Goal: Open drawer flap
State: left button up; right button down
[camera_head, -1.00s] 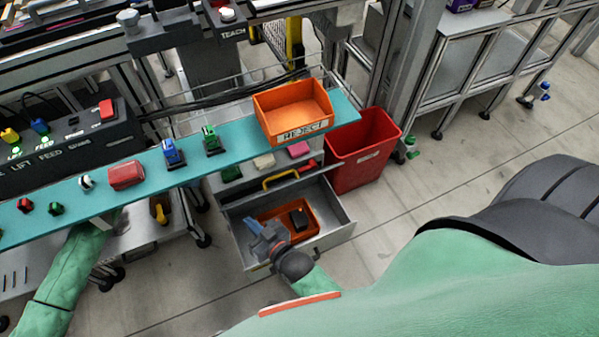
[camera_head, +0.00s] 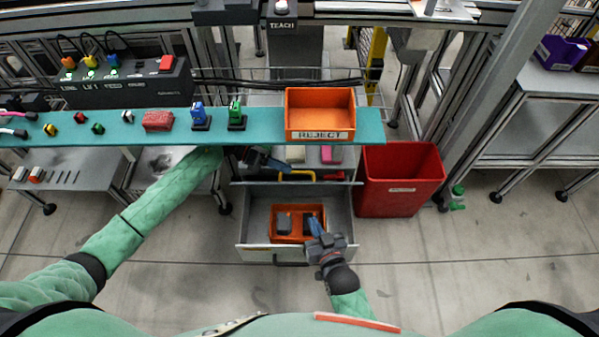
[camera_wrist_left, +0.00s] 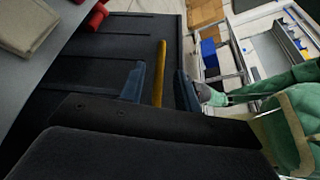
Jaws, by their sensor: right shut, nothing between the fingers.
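A yellow bar handle (camera_head: 298,177) is on the dark drawer flap under the teal shelf. In the left wrist view the yellow bar (camera_wrist_left: 158,72) lies between the two blue fingers of my left gripper (camera_wrist_left: 160,85), with gaps on both sides. The dark flap panel (camera_wrist_left: 112,58) is behind it. In the head view my left gripper (camera_head: 268,162) is partly hidden by the shelf. The lower drawer (camera_head: 258,215) stands open and holds an orange tray (camera_head: 293,238) with dark items. My right gripper (camera_head: 316,230) is shut and empty over the drawer's right front part.
The teal shelf (camera_head: 265,130) crosses above the drawers, bearing an orange REJECT bin (camera_head: 320,108), a red block (camera_head: 158,121) and several small parts. A red waste bin (camera_head: 402,185) stands right of the drawers. The floor in front is clear.

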aim_at(297, 172)
pick_arm(q)
jog(key=x, duration=0.5)
jog(key=shift+a, duration=0.1)
grip_shut()
